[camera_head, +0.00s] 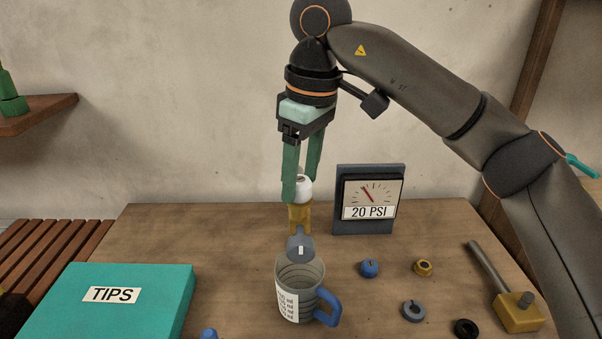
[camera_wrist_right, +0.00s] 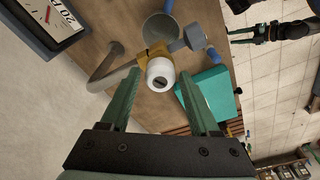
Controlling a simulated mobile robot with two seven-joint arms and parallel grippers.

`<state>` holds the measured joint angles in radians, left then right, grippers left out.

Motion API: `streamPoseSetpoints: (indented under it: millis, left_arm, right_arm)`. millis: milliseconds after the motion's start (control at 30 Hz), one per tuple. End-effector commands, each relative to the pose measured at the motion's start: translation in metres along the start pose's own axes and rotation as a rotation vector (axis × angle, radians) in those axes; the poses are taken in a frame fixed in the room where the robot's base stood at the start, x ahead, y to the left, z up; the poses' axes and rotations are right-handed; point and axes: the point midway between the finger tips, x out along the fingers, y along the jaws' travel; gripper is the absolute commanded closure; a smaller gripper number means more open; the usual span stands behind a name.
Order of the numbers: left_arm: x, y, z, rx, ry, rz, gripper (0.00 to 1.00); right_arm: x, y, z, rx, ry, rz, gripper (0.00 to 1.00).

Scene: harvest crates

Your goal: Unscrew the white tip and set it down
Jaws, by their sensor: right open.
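The white tip (camera_head: 304,188) is a round white cap with a dark slot on its face, sitting on a brass fitting (camera_head: 300,214) above the table. It also shows in the wrist view (camera_wrist_right: 160,74), on the brass fitting (camera_wrist_right: 155,52). My right gripper (camera_head: 302,190) points down over the tip with its green fingers open. In the wrist view the tip lies between the fingertips (camera_wrist_right: 158,92), with gaps visible at both sides. A dark arm end with green fingers, seemingly my left gripper (camera_wrist_right: 255,35), shows small at the upper right; its jaws are unclear.
A teal TIPS box (camera_head: 165,300) lies at the front left. A grey mug (camera_head: 292,272) with a blue handle stands below the fitting. A gauge (camera_head: 369,228) reading 20 PSI stands behind. Small rings, caps and a mallet (camera_head: 515,312) lie at the right.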

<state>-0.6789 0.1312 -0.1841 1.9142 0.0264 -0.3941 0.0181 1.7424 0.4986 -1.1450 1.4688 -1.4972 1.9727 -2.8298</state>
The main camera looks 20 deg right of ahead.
Motion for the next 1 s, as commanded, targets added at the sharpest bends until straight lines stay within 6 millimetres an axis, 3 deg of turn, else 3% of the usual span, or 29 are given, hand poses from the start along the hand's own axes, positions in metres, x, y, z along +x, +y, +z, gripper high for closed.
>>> streamPoseSetpoints:
  millis: [700,1000]
  left_arm:
    - [0.0,0.0,0.0,0.0,0.0,0.0,0.5]
    - [0.0,0.0,0.0,0.0,0.0,0.0,0.5]
  right_arm:
    - [-0.0001,-0.0022,-0.0012,0.9,0.001,0.111,0.38]
    - [0.0001,-0.0022,-0.0011,0.979,0.0,0.12,0.38]
